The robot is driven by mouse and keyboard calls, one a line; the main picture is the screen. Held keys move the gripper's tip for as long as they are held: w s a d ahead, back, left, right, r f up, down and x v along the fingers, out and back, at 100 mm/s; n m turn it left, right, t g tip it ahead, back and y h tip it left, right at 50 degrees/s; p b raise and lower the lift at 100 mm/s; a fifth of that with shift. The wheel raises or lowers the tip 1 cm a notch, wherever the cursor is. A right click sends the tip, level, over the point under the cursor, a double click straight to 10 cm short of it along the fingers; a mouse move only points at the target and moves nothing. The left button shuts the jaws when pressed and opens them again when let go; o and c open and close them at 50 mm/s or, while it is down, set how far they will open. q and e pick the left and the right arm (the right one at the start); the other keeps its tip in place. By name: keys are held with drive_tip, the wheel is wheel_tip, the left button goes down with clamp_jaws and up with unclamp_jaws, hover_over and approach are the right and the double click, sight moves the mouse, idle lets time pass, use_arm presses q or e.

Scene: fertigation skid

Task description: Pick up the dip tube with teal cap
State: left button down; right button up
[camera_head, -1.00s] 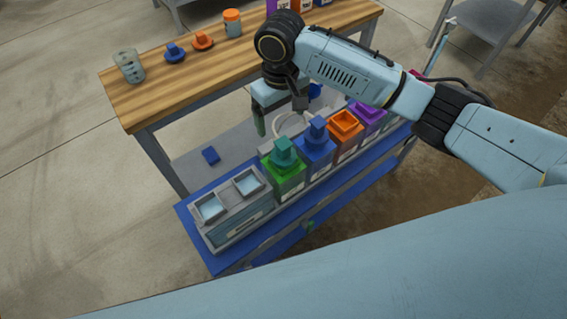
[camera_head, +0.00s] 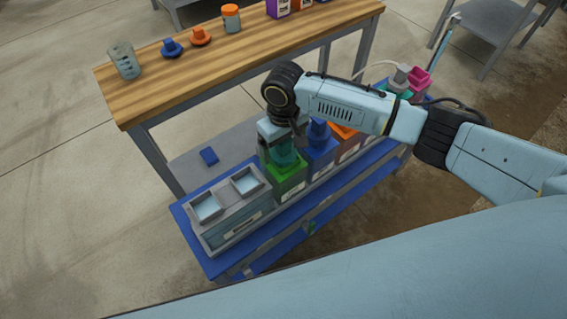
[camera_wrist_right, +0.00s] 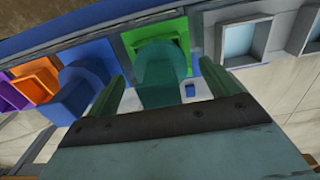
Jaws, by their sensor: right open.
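The teal cap (camera_head: 284,152) of the dip tube sits on the green container (camera_head: 290,184); no tube shows below the cap. In the right wrist view the cap (camera_wrist_right: 158,66) stands between the two fingers, with the green container (camera_wrist_right: 150,38) behind it. My right gripper (camera_head: 280,158) is open and comes down over the cap from above, also seen in the right wrist view (camera_wrist_right: 162,74). One finger is on each side of the cap; contact cannot be told. My left gripper is not in view.
A blue container (camera_head: 319,152) with a blue cap stands right beside the green one, then an orange one (camera_head: 345,132). A grey two-basin unit (camera_head: 235,222) is on the left. The wooden bench (camera_head: 215,55) with cups and caps lies behind.

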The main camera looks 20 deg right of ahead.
drive_tip(key=shift+f, duration=0.35)
drive_tip(key=c, duration=1.4)
drive_tip(key=shift+r, duration=0.1)
